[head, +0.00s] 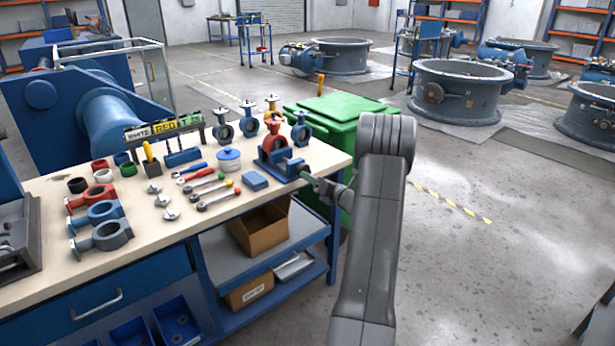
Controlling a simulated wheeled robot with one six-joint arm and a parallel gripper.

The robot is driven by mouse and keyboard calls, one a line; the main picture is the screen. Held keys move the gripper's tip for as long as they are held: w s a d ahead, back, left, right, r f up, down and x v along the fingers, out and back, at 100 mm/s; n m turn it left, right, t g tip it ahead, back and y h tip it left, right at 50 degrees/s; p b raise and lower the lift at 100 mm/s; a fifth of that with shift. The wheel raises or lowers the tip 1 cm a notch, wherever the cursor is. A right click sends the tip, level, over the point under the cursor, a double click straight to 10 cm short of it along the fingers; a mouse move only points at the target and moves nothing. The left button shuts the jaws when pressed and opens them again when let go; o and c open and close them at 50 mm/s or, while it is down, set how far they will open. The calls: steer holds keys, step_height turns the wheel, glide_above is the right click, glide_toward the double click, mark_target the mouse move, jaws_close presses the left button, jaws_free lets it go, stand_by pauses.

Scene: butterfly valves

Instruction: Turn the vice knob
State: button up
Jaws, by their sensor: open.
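The blue vice (290,168) stands at the right end of the workbench, with a red butterfly valve (273,143) upright in its jaws. The vice's spindle and knob (309,178) stick out toward the right, past the bench edge. My gripper (319,184) is at the knob end, small and partly hidden behind my own arm link. It is open. I cannot tell whether its fingers are around the knob or just beside it.
The workbench (150,235) carries valve bodies, wrenches, screwdrivers and a blue round tin (228,158). A green bin (325,118) stands close behind the vice. A cardboard box (262,228) sits on the shelf below.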

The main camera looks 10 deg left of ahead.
mark_target(302, 169)
steer(key=v, duration=0.8)
steer(key=shift+s+d, duration=0.3)
steer(key=x, duration=1.4)
steer(key=shift+d, duration=0.1)
